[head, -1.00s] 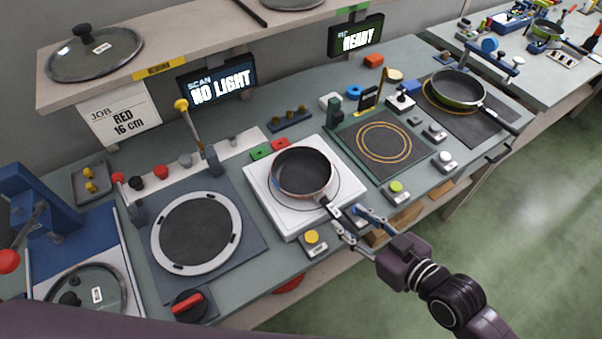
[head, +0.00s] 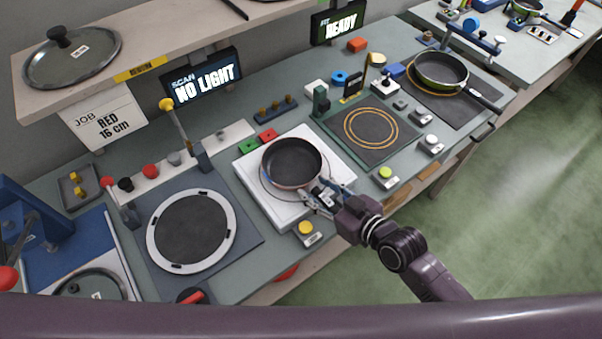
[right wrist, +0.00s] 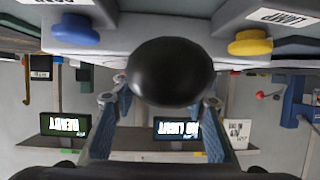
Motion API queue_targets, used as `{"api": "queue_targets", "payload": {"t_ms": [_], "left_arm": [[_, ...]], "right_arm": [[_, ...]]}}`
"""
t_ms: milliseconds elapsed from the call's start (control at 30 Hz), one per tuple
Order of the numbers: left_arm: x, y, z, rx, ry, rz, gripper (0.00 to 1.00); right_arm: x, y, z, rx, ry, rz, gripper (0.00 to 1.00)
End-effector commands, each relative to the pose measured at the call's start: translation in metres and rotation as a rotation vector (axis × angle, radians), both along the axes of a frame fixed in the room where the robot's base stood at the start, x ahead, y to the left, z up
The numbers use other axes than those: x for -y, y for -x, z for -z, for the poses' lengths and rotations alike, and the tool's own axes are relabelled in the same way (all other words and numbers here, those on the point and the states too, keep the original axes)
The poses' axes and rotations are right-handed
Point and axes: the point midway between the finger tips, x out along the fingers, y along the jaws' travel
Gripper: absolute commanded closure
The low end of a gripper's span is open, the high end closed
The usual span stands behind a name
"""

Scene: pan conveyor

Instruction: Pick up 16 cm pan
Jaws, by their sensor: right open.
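The pan with a dark inside and a reddish rim (head: 291,160) sits upright on a white square plate (head: 250,183) in the middle of the bench. Its short dark handle points toward me and is partly hidden by my right gripper. My right gripper (head: 325,191) is open, with one finger on each side of the handle. In the right wrist view, a dark rounded shape, apparently the handle's end (right wrist: 170,72), lies between the two spread fingers; I cannot tell whether they touch it. My left gripper is not in view.
A yellow button (head: 306,229) stands near the plate's front corner. A green pan (head: 440,70) is on a dark mat at the right. A round grey disc station (head: 190,230) is at left. A job card (head: 103,120) reads "RED 16 cm".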

Motion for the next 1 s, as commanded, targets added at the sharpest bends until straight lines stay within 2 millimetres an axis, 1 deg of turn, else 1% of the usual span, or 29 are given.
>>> {"api": "queue_targets", "payload": {"t_ms": [167, 533, 1000], "left_arm": [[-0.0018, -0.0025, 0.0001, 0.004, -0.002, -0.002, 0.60], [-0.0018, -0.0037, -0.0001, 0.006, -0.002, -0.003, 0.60], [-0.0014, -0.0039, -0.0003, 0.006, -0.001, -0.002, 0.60]], "right_arm": [[0.0000, 0.0001, 0.0002, 0.000, 0.000, 0.000, 0.59], [0.0000, 0.0002, -0.0001, 0.001, 0.001, 0.000, 1.00], [-0.0004, -0.0009, -0.0047, 0.006, -0.003, 0.001, 1.00]]}}
